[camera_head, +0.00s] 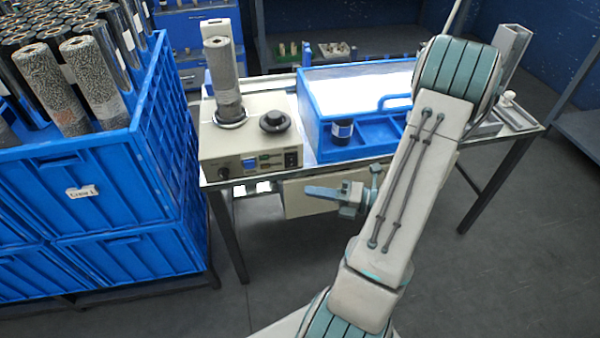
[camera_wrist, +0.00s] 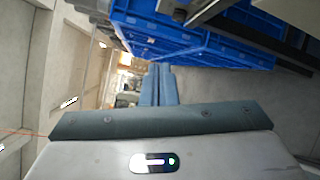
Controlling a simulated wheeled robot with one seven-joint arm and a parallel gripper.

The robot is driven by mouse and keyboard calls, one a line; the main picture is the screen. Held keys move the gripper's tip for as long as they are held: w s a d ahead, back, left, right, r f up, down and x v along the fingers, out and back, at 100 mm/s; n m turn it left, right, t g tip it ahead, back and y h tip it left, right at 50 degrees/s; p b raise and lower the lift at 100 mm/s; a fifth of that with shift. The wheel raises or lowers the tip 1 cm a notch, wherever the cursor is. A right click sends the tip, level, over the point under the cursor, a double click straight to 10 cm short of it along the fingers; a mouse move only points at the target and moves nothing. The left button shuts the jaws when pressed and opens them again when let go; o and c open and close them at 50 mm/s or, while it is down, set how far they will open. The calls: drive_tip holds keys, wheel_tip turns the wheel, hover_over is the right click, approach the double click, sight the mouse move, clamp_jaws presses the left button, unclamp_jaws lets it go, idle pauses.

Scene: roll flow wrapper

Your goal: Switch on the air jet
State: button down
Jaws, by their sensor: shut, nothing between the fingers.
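A beige control box (camera_head: 209,145) stands at the left end of the workbench. Its front bears a dark knob (camera_head: 223,173), a small blue part (camera_head: 249,163), green markings and a black switch (camera_head: 291,160). Whether the switch is on or off is too small to tell. A grey speckled roll (camera_head: 221,68) stands upright on the box top beside a round black piece (camera_head: 274,121). My gripper (camera_head: 312,192) is in front of the bench, below and right of the box, apart from it. Its fingers (camera_wrist: 157,84) are shut and empty in the wrist view.
Blue crates (camera_head: 110,170) with several upright rolls stand at left; crates also show in the wrist view (camera_wrist: 190,35). Open floor (camera_head: 500,270) lies at front right.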

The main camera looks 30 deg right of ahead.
drive_tip(key=d+f+m+t+h, duration=0.3)
drive_tip(key=d+f+m+t, duration=0.1)
drive_tip(key=d+m, duration=0.2)
drive_tip(key=shift+s+m+h+b, duration=0.35)
drive_tip(key=shift+m+h+b, duration=0.05)
drive_tip(key=shift+b, duration=0.05)
drive_tip(key=shift+f, duration=0.1)
approach(287, 158)
drive_tip(key=a, duration=0.4)
drive_tip(key=w, duration=0.2)
drive_tip(key=w+d, duration=0.1)
drive_tip(key=w, duration=0.2)
drive_tip(key=shift+d+b, duration=0.1)
drive_tip(key=shift+b, duration=0.3)
